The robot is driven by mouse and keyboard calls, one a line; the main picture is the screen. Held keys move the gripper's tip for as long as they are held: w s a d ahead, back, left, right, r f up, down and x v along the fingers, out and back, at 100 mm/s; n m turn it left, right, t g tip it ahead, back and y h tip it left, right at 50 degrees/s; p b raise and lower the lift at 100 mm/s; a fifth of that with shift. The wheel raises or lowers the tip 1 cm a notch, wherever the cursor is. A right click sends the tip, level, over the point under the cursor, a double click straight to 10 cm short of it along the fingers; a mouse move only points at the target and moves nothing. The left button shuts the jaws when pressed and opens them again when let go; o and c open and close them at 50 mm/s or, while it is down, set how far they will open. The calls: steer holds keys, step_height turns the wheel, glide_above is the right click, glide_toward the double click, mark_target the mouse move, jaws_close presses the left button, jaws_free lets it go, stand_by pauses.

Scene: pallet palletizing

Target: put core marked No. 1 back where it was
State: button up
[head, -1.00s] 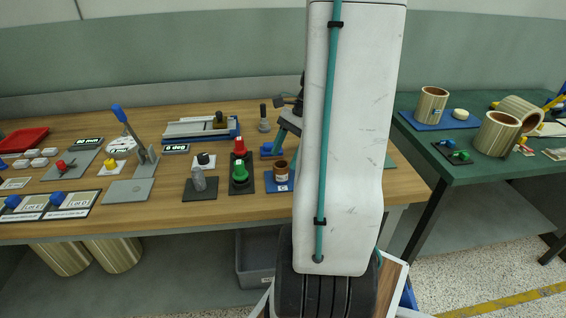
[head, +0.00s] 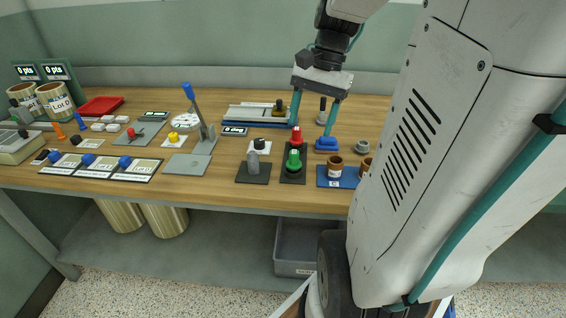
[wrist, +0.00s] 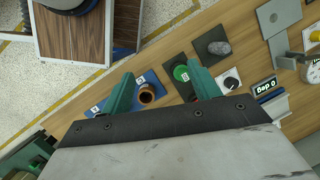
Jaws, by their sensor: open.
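Two small brown cores stand on a blue mat (head: 346,184) near the front edge of the wooden bench. One core (head: 335,168) shows whole; the other core (head: 365,167) is partly hidden behind my arm. I cannot read a number on either. In the wrist view one core (wrist: 147,93) stands upright on the blue mat (wrist: 121,102), close to the left finger. My gripper (head: 313,125) is open and empty above the bench, behind the cores in the head view. Its fingers also show in the wrist view (wrist: 160,78), spread apart.
A dark plate with a green dome (head: 293,160) and a red one (head: 297,135) stands left of the mat. A grey bin (head: 298,250) sits under the bench.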

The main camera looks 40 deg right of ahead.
steer(key=s+a+n+h, duration=0.1)
steer(key=s+a+n, duration=0.2)
steer(key=a+n, duration=0.3)
steer(key=s+a+n+t+h, duration=0.1)
steer(key=s+a+n+h, duration=0.1)
steer(key=s+a+n, duration=0.2)
steer(key=a+n, duration=0.3)
steer(key=a, duration=0.3)
steer(key=shift+s+a+r+n+t, duration=0.2)
steer(key=shift+a+n+t, duration=0.1)
steer(key=shift+a, duration=0.1)
